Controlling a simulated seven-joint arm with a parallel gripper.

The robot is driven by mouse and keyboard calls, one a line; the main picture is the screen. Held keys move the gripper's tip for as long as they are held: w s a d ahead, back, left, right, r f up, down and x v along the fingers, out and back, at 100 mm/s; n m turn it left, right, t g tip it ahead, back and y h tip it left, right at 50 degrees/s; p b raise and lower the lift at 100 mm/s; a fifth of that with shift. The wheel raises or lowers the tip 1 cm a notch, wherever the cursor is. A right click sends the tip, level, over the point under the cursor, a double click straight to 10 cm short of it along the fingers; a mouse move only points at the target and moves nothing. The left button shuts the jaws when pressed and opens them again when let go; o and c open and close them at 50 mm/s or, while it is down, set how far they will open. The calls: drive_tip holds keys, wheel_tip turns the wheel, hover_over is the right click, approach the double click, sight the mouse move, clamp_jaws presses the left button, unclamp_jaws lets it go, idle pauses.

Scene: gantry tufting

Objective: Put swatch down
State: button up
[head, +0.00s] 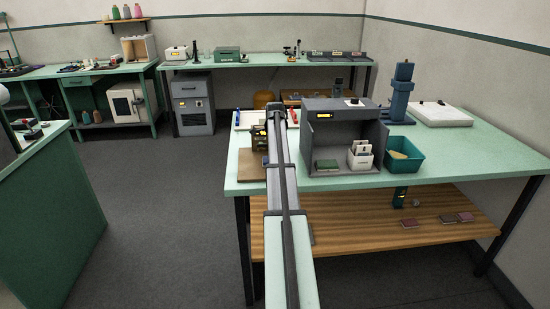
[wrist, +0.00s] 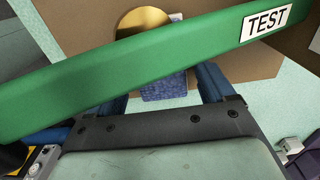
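In the wrist view, a blue textured swatch (wrist: 165,91) shows between the two blue fingers of my gripper (wrist: 163,78). Pale strips show between the swatch and each visible finger part. I cannot tell whether the fingertips touch the swatch. A gold disc (wrist: 140,22) shows past the bar, over a brown board (wrist: 220,50). In the head view, my arm hides the gripper and the blue swatch; the brown board (head: 251,166) lies at the bench's left end.
On the green bench (head: 415,178) stand a grey booth (head: 319,133) with a green swatch (head: 327,165) inside, a white holder (head: 360,159), a teal bin (head: 416,162) and a blue device (head: 400,100). Several swatches lie on the wooden shelf (head: 380,235) below. The floor left is clear.

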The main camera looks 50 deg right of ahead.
drive_tip(key=shift+o, duration=0.3)
drive_tip(key=shift+r, duration=0.1)
wheel_tip(320, 180, up, 12)
idle(0.5)
